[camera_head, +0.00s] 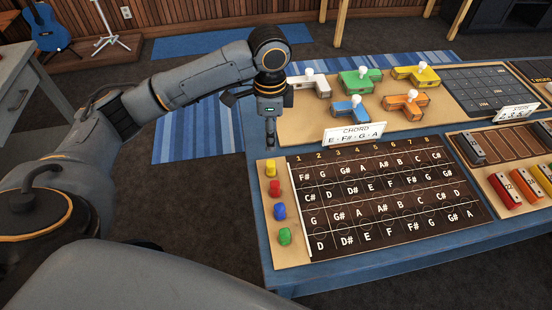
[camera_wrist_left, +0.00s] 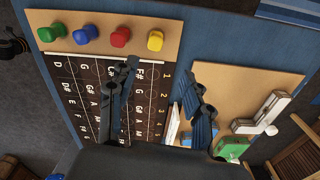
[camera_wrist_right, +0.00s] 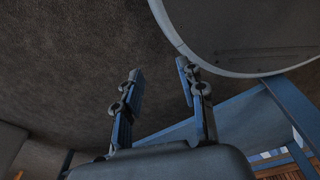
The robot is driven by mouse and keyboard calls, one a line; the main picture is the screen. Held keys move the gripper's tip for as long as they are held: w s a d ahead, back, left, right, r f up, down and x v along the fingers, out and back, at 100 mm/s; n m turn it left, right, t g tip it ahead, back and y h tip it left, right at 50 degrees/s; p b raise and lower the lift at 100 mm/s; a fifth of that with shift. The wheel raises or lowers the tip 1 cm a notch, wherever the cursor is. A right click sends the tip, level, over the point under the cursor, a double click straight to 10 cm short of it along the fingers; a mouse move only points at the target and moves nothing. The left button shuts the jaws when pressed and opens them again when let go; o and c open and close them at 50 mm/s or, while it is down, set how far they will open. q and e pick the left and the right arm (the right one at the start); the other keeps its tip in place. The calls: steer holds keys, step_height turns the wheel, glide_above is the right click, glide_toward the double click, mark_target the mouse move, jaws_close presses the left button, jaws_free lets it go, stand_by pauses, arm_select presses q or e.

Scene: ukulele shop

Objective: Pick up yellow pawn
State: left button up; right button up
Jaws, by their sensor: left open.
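The yellow pawn (camera_head: 271,168) stands at the top of a column of pawns on the tan strip at the left of the fretboard board (camera_head: 375,190). It also shows in the left wrist view (camera_wrist_left: 155,41), beyond the fingertips. My left gripper (camera_head: 270,135) points down above the table, a little behind the yellow pawn in the head view. In the left wrist view its two fingers (camera_wrist_left: 163,85) are apart with nothing between them. My right gripper (camera_wrist_right: 160,75) shows only in its own wrist view, with its fingers apart and empty.
Red (camera_head: 274,188), blue (camera_head: 280,211) and green (camera_head: 284,236) pawns stand in line with the yellow one. Coloured blocks with white knobs, such as the green one (camera_head: 358,82), sit on a tan panel farther back.

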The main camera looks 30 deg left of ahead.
mark_target(270, 164)
arm_select(q)
steer(key=f, duration=0.1)
steer(key=s+f, duration=0.1)
steer(key=f, duration=0.1)
steer(key=shift+f, duration=0.25)
step_height(270, 164, down, 3)
steer(key=shift+w+r, duration=0.1)
steer(key=shift+w, duration=0.05)
steer(key=shift+f, duration=0.4)
steer(key=shift+f+p, duration=0.3)
steer(key=shift+f, duration=0.25)
steer(key=f, duration=0.3)
steer(key=shift+s+d+f+p, duration=0.1)
steer(key=shift+s+f+p, duration=0.1)
steer(key=shift+f+p, duration=0.1)
steer(key=shift+f, duration=0.4)
steer(key=c, duration=1)
steer(key=shift+o, duration=0.2)
arm_select(e)
steer(key=s, duration=0.1)
steer(key=s+r, duration=0.1)
steer(key=s, duration=0.1)
steer(key=shift+s+a+g, duration=0.1)
steer(key=shift+s+g, duration=0.15)
steer(key=shift+g, duration=0.05)
